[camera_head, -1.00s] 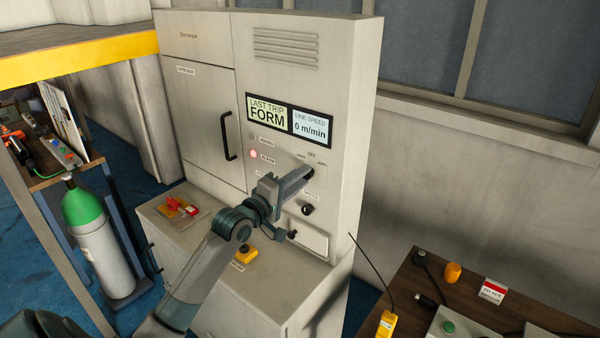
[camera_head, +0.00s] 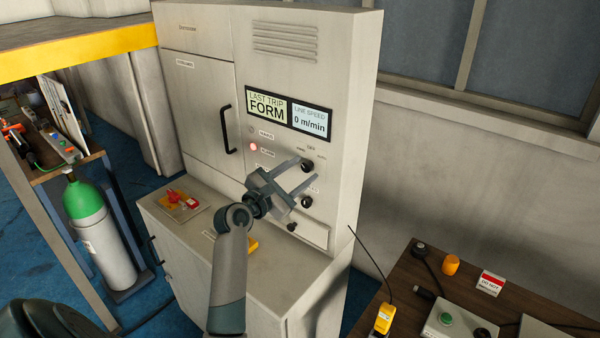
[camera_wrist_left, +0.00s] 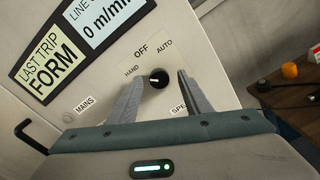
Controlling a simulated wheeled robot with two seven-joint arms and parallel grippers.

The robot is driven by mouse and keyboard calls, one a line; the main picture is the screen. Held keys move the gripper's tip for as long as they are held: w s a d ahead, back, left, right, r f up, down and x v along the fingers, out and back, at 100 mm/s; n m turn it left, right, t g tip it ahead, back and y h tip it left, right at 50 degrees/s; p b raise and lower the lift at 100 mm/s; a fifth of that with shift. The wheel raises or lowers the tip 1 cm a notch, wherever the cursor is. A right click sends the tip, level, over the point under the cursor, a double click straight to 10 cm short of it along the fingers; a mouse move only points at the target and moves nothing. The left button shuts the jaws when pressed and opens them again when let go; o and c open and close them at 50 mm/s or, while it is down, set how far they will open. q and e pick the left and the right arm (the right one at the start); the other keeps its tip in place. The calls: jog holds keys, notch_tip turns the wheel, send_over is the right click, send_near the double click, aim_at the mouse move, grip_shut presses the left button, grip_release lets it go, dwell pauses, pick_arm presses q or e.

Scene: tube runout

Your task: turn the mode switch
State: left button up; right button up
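The mode switch (camera_head: 307,165) is a small black round knob on the grey cabinet's panel, below the display. In the left wrist view the knob (camera_wrist_left: 159,78) has HAND, OFF and AUTO printed around it. Its white mark points left in that view, roughly toward the HAND side. My left gripper (camera_head: 308,170) is open in front of the panel, its two fingers spread. In the left wrist view the fingers (camera_wrist_left: 160,76) show on either side of the knob, with visible gaps. Whether the tips reach to the knob's depth is unclear. My right gripper is not in view.
A second black knob (camera_head: 306,202) sits just below, near the SPEED label. A lit red lamp (camera_head: 254,147) and a black door handle (camera_head: 227,130) are to the left. The cabinet's lower ledge (camera_head: 285,275) juts out underneath. A brown table (camera_head: 405,285) stands at right.

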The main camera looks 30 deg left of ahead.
pick_arm(q)
jog(key=shift+s+a, duration=0.1)
jog(key=shift+s+a, duration=0.2)
jog(key=shift+s, duration=2.75)
jog(key=shift+s, duration=0.1)
jog(key=s+a+b, duration=0.1)
jog(key=s+b, duration=0.4)
jog(key=s, duration=1.2)
jog(key=shift+a+b, duration=0.2)
jog(key=shift+b, duration=0.2)
